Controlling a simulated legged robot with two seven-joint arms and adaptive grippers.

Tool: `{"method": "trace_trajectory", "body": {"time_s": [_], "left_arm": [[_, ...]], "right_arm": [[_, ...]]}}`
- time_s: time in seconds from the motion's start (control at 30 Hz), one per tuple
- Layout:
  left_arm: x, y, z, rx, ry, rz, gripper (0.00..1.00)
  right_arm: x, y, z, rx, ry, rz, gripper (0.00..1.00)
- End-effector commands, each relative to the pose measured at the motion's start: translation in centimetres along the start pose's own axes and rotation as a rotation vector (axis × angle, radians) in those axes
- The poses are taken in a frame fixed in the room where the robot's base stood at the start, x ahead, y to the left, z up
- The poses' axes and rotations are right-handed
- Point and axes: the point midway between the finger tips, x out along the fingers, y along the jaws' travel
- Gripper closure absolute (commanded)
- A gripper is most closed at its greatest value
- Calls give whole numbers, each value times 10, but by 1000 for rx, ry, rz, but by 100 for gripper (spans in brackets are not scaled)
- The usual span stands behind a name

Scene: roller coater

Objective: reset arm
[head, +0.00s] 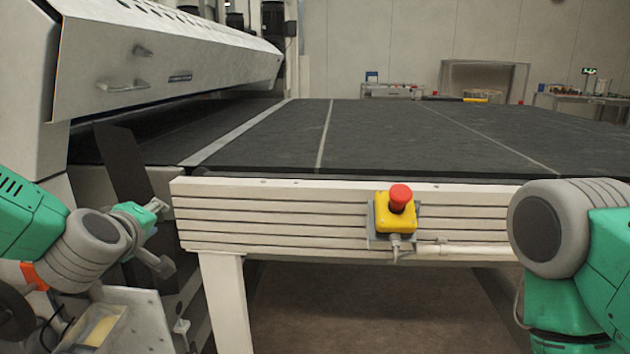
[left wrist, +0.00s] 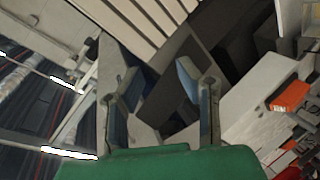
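My left gripper (head: 158,236) is at the lower left in the head view, beside the near left corner of the conveyor frame. Its two fingers are spread apart with nothing between them. The left wrist view also shows this gripper (left wrist: 158,78) open, its fingers apart, with the slatted white frame side (left wrist: 140,22) beyond. My right arm's grey and green links come in at the right edge of the head view. The right gripper is outside the view.
The roller coater (head: 165,65) stands at the left, with a dark conveyor belt (head: 390,135) running right from it. A yellow box with a red emergency button (head: 400,199) is on the frame's front side (head: 290,218). The floor (head: 370,310) below is clear.

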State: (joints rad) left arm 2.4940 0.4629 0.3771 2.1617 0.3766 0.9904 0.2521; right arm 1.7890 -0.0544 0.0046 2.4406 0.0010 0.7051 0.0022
Motion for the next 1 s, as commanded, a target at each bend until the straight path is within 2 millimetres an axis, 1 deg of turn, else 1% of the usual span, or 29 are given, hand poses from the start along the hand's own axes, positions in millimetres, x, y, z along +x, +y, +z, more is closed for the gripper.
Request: {"method": "trace_trajectory", "body": {"time_s": [0.03,0.07,0.1,0.17,0.2,0.27,0.3,0.37,0.4,0.47,0.5,0.53,0.6,0.7,0.73,0.8,0.83,0.9,1.0], "left_arm": [[-2,-25,25,81,-61,-48,69],[-4,-41,40,130,-100,-73,69],[-9,-64,59,197,-153,-109,69],[-20,-100,87,297,-241,-161,69],[-30,-124,104,362,-301,-193,69],[-49,-159,127,456,-395,-241,69],[-64,-183,141,518,-462,-272,69],[-90,-216,159,607,-562,-317,69],[-109,-239,169,665,-632,-345,69],[-140,-269,180,746,-737,-385,69],[-160,-287,186,795,-803,-408,69],[-176,-299,189,829,-854,-424,69],[-209,-323,194,897,-956,-454,69],[-245,-346,195,968,-1069,-483,69],[-253,-350,195,982,-1093,-489,69],[-267,-358,195,1006,-1136,-500,69],[-270,-360,195,1012,-1147,-502,69],[-275,-363,195,1020,-1162,-505,69],[-275,-364,195,1021,-1164,-505,69]], "right_arm": [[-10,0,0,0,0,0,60],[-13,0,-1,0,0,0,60],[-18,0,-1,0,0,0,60],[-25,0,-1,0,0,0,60],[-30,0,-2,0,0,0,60],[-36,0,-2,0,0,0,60],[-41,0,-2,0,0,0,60],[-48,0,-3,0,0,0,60],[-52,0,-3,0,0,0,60],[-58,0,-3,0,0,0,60],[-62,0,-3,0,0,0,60],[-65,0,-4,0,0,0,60],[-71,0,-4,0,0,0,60],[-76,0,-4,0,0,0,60],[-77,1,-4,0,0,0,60],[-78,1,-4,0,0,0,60],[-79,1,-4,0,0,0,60],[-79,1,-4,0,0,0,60],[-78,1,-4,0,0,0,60]]}}
